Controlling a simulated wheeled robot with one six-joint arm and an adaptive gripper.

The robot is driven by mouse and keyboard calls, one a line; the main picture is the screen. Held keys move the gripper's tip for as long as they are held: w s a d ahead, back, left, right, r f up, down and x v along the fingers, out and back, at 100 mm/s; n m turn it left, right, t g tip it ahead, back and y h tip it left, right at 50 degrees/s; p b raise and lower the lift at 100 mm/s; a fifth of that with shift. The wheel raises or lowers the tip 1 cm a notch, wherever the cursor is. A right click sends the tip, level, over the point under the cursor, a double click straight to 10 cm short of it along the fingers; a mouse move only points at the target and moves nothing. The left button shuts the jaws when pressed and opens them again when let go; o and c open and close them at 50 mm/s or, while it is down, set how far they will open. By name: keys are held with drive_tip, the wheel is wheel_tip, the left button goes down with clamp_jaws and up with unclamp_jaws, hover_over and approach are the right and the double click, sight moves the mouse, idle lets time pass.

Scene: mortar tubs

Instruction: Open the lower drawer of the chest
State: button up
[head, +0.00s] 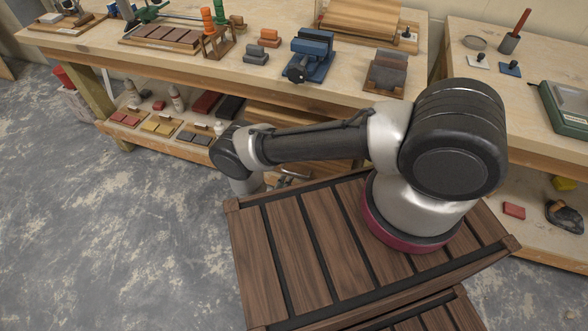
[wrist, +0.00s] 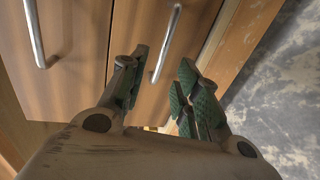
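In the wrist view the chest shows as two light wood drawer fronts, turned sideways. The lower drawer (wrist: 190,45) is the right one, nearer the floor, and looks shut. Its metal bar handle (wrist: 167,42) runs down toward the space between my fingertips. My gripper (wrist: 162,80) is open, with one finger on each side of the handle's near end. I cannot tell whether either finger touches it. The upper drawer (wrist: 70,70) is at the left with its own bar handle (wrist: 34,33). In the head view my arm mostly hides the chest and gripper.
A workbench (head: 130,40) carries a blue vise (head: 310,55), brick blocks and wooden racks. Its lower shelf (head: 150,132) holds bottles and coloured blocks. A second bench (head: 520,90) stands at the right. The grey floor (head: 120,240) at the left is clear.

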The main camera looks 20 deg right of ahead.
sight(292, 173)
drive_tip(key=x, duration=0.7)
drive_tip(key=shift+w+d+f, duration=0.15)
drive_tip(key=shift+w+d, duration=0.05)
drive_tip(key=shift+d, duration=0.1)
clamp_jaws()
